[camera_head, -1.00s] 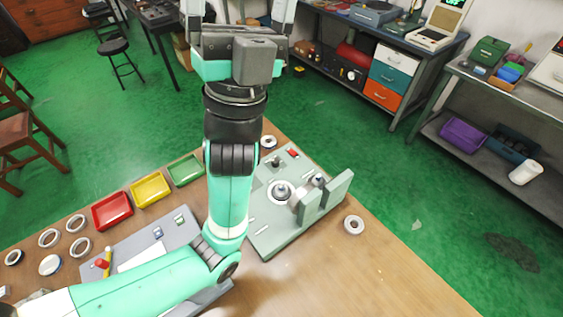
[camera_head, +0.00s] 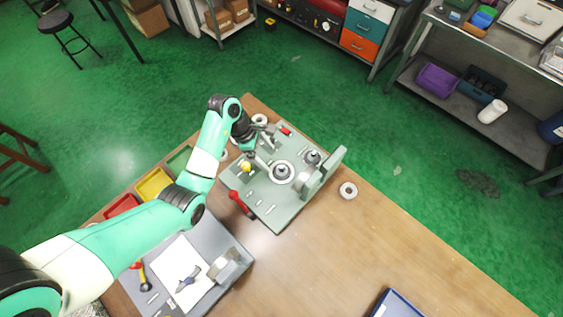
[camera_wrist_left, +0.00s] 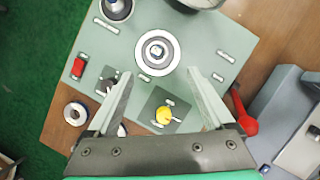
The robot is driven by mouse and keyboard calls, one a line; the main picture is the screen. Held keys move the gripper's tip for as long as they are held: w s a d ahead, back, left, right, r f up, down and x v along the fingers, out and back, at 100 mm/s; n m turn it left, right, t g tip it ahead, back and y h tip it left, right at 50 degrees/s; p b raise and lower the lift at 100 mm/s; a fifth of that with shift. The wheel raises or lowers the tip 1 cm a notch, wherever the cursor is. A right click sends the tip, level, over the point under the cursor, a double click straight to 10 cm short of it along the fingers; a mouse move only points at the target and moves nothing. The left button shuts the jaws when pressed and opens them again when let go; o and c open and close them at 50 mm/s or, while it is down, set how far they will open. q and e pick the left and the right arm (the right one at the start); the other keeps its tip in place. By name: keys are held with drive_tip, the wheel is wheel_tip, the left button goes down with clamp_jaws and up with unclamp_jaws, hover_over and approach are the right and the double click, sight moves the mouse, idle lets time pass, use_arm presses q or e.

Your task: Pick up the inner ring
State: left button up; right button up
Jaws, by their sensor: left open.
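A pale ring (camera_head: 281,172) sits around a grey hub on the green fixture plate (camera_head: 270,205). In the left wrist view this ring (camera_wrist_left: 158,53) lies at the top middle. Loose rings lie on the table: one right of the fixture (camera_head: 348,190) and one beyond its far corner (camera_head: 260,119). I cannot tell which is the inner ring. My left gripper (camera_head: 269,150) is over the fixture's left part, pointing towards the hub. In the left wrist view its fingers (camera_wrist_left: 160,74) are spread, empty, with their tips just short of the ring. My right gripper is out of view.
An upright green bracket (camera_head: 327,175) stands at the fixture's right. A yellow knob (camera_head: 245,166) and a red handle (camera_head: 240,203) are at its left. A grey tool board (camera_head: 222,245) and colored trays (camera_head: 155,184) lie left. A blue tray (camera_head: 396,305) is at the front; the table's right is clear.

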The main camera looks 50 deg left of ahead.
sight(279, 167)
use_arm(q)
drive_tip(key=b+x, duration=0.1)
drive_tip(key=x, duration=0.3)
drive_tip(key=shift+d+f, duration=0.1)
drive_tip(key=shift+f, duration=0.15)
drive_tip(key=b+x, duration=0.2)
drive_tip(key=x, duration=0.2)
drive_tip(key=shift+w+f, duration=0.2)
drive_tip(key=shift+w, duration=0.05)
drive_tip(key=shift+w+d+f, duration=0.1)
drive_tip(key=shift+w+f, duration=0.05)
drive_tip(key=shift+f, duration=0.2)
drive_tip(key=shift+c, duration=0.3)
clamp_jaws()
